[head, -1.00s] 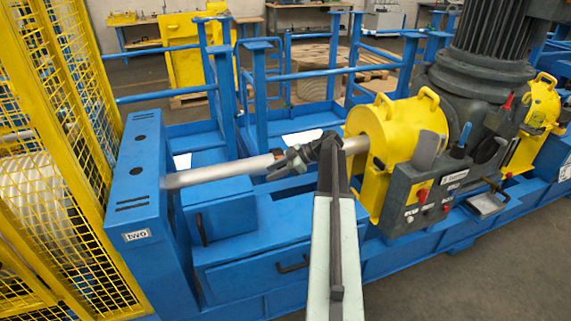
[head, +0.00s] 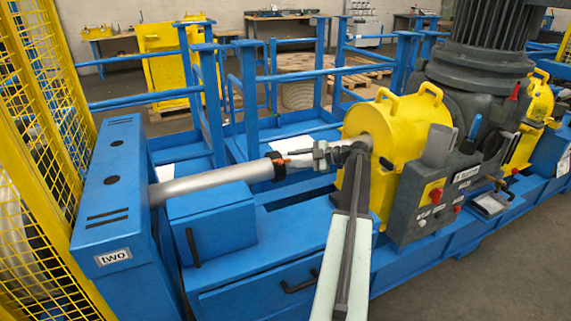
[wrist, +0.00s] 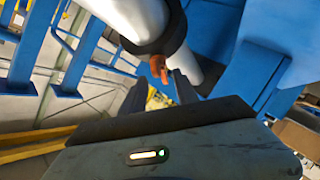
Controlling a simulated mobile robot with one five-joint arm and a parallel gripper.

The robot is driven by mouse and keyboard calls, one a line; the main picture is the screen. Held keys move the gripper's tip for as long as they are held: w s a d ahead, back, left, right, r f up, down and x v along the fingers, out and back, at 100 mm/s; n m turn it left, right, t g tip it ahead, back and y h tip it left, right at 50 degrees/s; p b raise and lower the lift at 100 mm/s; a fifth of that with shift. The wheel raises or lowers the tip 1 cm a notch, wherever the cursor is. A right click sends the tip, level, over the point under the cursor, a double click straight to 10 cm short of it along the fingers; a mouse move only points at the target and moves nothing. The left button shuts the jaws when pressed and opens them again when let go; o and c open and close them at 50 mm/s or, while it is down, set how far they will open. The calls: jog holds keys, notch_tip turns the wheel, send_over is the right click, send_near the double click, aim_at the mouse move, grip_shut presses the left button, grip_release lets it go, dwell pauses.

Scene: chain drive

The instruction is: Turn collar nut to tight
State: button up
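Whether a finger touches the tab cannot be told.
A blue housing labelled "two" (head: 110,200) stands at the shaft's left end. A yellow guard drum (head: 385,150) and a grey control box (head: 425,200) stand at the right. Blue rails (head: 280,75) rise behind. A blue box (head: 212,225) lies below the shaft.

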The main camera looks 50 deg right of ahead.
aim_at(282, 162)
jog(key=x, duration=0.4)
jog(key=shift+w+f+b, duration=0.1)
jog(key=shift+f+b, duration=0.05)
jog(key=shift+b, duration=0.25)
grip_shut()
